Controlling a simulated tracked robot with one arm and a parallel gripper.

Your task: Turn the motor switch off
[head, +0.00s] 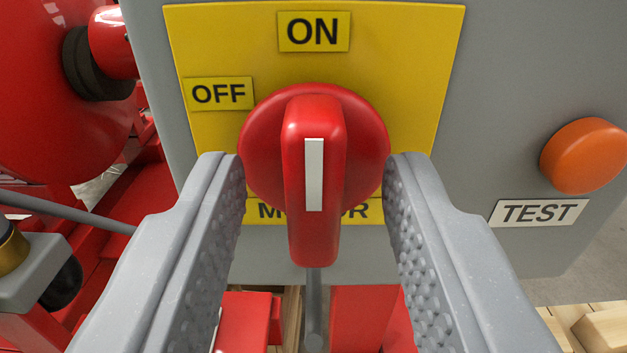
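The motor switch (314,228) is a red rotary knob with a raised handle and a white pointer line. It sits on a yellow plate (390,60) on a grey box. The handle stands upright, in line with the ON label (314,32) above it. The OFF label (218,94) is to the upper left. The MOTOR label below is partly hidden by the handle. My gripper (313,168) is open, with one grey finger on each side of the knob. Gaps show between both fingers and the handle; whether the fingertips touch the round base I cannot tell.
An orange button (583,156) with a TEST label (538,213) is on the grey box (500,60) to the right. Red pump parts (60,90) stand at the left. A grey rod and wooden slats show below.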

